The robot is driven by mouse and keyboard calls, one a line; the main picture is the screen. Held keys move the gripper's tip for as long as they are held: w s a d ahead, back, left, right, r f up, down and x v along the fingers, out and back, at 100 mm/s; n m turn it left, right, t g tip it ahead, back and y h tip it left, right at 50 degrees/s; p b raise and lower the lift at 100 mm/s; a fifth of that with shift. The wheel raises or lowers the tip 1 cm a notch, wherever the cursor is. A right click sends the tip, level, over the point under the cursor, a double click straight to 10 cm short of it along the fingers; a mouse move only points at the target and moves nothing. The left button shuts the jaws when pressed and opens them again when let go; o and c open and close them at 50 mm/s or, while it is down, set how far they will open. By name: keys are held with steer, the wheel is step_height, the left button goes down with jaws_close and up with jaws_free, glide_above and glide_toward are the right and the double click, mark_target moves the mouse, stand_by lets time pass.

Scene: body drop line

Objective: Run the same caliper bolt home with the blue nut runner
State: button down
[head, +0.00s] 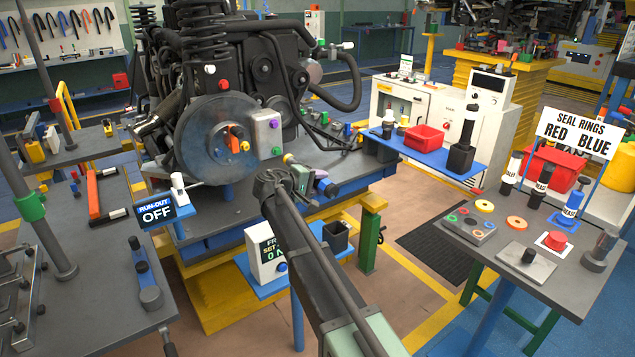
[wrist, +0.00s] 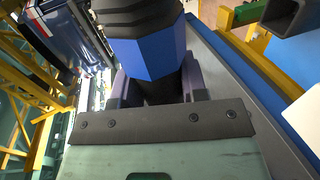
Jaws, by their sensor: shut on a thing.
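My gripper (head: 303,178) is shut on a tool with a blue faceted body, which I take as the blue nut runner (wrist: 150,50); it fills the space between my fingers in the wrist view. In the head view a pale yellowish tip (head: 288,158) shows on the side toward the caliper. The grey caliper (head: 264,133) sits at the right edge of the brake disc (head: 205,140). The tip appears apart from the caliper, just right of and below the blue head; depth is hard to judge.
A run-out display (head: 156,212) reading OFF stands left of the disc. A small white display box (head: 266,252) and a dark open bin (head: 336,236) are below my gripper. The seal-ring table (head: 590,285) is at right. A bench (head: 110,300) with tools is at left.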

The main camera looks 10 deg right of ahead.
steer(key=shift+w+a, duration=0.35)
steer(key=shift+w, duration=0.5)
steer(key=shift+w+a, duration=0.4)
steer(key=shift+w, duration=0.45)
steer(key=shift+w+a, duration=0.35)
steer(key=shift+w, duration=0.5)
steer(key=shift+s, duration=0.15)
steer(key=shift+s+d, duration=0.15)
steer(key=shift+s, duration=0.15)
steer(key=shift+w, duration=0.15)
steer(key=shift+w+a, duration=0.3)
steer(key=shift+w, duration=0.2)
steer(key=shift+w+a, duration=0.25)
steer(key=shift+w, duration=0.4)
stand_by(3.3)
